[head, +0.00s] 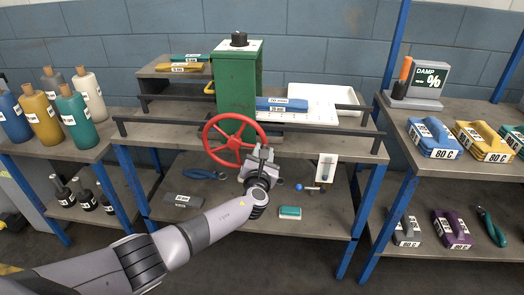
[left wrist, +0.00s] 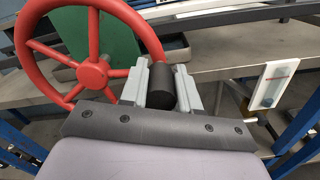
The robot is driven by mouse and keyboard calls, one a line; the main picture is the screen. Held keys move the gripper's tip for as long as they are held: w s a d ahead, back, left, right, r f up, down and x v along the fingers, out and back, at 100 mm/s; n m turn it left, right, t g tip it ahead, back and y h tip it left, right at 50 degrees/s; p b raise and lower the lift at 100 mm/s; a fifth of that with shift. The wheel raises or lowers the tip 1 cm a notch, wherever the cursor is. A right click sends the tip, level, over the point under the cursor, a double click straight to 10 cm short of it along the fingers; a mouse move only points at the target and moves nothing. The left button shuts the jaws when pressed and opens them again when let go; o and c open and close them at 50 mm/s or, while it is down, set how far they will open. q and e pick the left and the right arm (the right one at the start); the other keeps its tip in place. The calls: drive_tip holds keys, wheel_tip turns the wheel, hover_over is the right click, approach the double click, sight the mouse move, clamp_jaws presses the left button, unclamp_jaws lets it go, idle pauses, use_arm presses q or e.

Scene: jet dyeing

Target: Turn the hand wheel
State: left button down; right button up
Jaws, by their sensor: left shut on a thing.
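The red hand wheel (head: 229,140) is on the front of the green machine body (head: 236,88) on the middle bench. It fills the upper left of the left wrist view (left wrist: 93,72). My left gripper (head: 261,156) is at the wheel's lower right rim. In the left wrist view its grey fingers (left wrist: 161,85) are shut on the black cylindrical handle (left wrist: 160,84) beside the red rim. The gripper hides part of the handle in the head view. My right gripper is in neither view.
A white tray (head: 318,97) and blue blocks (head: 281,104) are on the bench behind dark rails. A small white panel (head: 326,167) hangs at the front right. The lower shelf (head: 240,215) holds several loose items. Bottles stand left; labelled blocks and a damp meter (head: 419,80) stand right.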

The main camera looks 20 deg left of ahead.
use_arm(q)
drive_tip(key=shift+d+f+m, duration=0.1)
drive_tip(key=shift+f+m, duration=0.1)
drive_tip(key=shift+m, duration=0.1)
drive_tip(key=c, duration=0.8)
unclamp_jaws()
drive_tip(key=shift+w+f, duration=0.1)
drive_tip(key=shift+f, duration=0.05)
drive_tip(key=p+v, duration=0.2)
drive_tip(key=v, duration=0.5)
